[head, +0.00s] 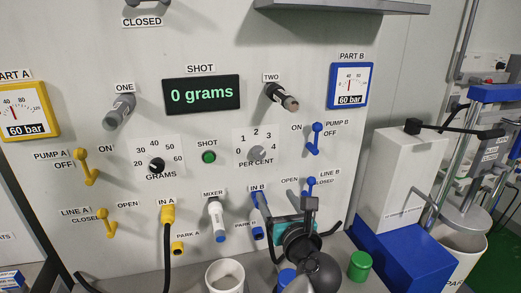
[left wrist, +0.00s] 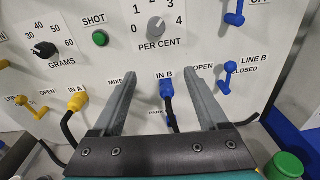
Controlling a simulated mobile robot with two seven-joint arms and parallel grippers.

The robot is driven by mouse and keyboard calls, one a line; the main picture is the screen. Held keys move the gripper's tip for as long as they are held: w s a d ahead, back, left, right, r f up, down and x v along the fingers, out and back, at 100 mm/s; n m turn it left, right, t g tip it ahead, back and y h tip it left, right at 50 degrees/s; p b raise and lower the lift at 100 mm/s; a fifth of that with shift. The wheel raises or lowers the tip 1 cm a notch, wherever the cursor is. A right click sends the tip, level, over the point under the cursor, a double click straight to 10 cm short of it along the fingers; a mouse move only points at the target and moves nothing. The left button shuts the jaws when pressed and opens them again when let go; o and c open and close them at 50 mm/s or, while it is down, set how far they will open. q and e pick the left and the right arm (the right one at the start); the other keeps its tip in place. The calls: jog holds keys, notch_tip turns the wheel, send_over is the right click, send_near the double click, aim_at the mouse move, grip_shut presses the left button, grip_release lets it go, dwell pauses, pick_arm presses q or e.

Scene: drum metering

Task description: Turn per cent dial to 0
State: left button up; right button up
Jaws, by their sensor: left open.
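The per cent dial (head: 257,153) is a small grey knob on the panel, with the numbers 0 to 4 arched over it. It also shows at the top of the left wrist view (left wrist: 156,28). Its pointer is too small to read surely. My left gripper (head: 288,222) is below and to the right of the dial in the head view, apart from it. In the left wrist view its two grey fingers (left wrist: 163,76) are spread and empty, with the dial beyond their tips. My right gripper is not in view.
The black grams dial (head: 156,165) and green shot button (head: 208,157) are left of the per cent dial. The blue IN B connector (left wrist: 167,88) shows between my fingers. Blue levers (head: 315,138) stand to the right. A white cup (head: 225,276) and green-lidded pot (head: 360,265) stand below.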

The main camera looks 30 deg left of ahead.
aim_at(260, 155)
pick_arm(q)
jog(key=shift+m+y, duration=0.3)
jog(key=shift+m, duration=0.3)
jog(key=r+x, duration=0.1)
jog(key=x, duration=0.4)
jog(key=r+x, duration=0.1)
jog(key=x, duration=0.4)
jog(key=r+x, duration=0.1)
jog(key=x, duration=0.4)
jog(key=shift+w+r, duration=0.25)
jog(key=shift+w, duration=0.05)
jog(key=shift+c, duration=0.2)
grip_shut()
